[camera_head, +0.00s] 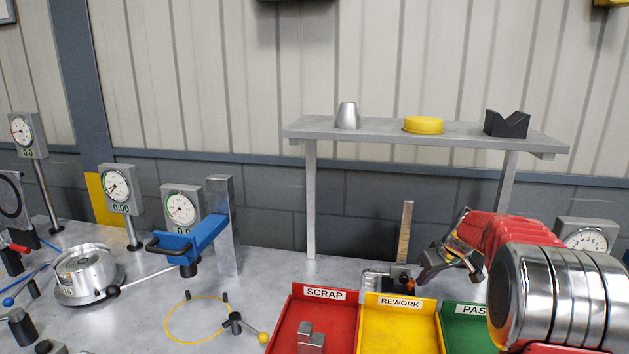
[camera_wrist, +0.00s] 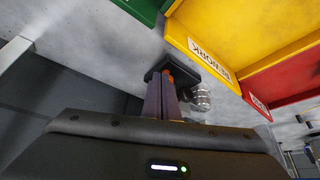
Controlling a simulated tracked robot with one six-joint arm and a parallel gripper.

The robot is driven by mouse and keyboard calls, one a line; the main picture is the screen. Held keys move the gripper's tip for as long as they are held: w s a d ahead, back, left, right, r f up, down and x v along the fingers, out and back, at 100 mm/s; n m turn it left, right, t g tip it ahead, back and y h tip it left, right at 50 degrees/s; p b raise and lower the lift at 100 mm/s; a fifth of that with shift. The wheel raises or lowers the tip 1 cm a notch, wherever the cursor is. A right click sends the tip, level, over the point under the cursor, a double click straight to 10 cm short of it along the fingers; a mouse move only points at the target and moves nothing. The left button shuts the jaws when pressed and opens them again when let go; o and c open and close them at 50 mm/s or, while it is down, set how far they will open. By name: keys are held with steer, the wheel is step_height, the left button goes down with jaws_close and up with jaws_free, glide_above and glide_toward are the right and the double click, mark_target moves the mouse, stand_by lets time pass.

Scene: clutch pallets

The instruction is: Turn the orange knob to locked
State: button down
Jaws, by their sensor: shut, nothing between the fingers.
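The orange knob (camera_head: 404,278) is a small orange spot on a dark fixture at the foot of an upright scale (camera_head: 406,232), behind the REWORK tray. My gripper (camera_head: 423,279) is just to the right of it, angled down to the left. In the wrist view, my gripper (camera_wrist: 164,84) has its two fingers together with nothing held. A bit of orange (camera_wrist: 168,73) shows right at the fingertips; I cannot tell whether they touch it. The fingers hide most of the knob, and its setting cannot be read.
SCRAP (camera_head: 276,350), REWORK (camera_head: 364,335) and PASS (camera_head: 450,309) trays stand in front. A ridged silver part (camera_wrist: 201,98) is close beside the fingers. A grey shelf (camera_head: 375,126) stands behind. A blue-armed fixture (camera_head: 205,232) and gauges are on the left.

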steer(key=shift+f, duration=1.05)
steer(key=shift+w+a, duration=0.15)
steer(key=shift+s+a, duration=0.35)
steer(key=shift+a, duration=0.2)
steer(key=shift+a, duration=0.55)
stand_by(0.6)
steer(key=shift+s, duration=0.2)
steer(key=shift+s, duration=0.25)
steer(key=shift+r, duration=0.1)
step_height(320, 180, up, 6)
steer(key=shift+f, duration=0.1)
stand_by(0.7)
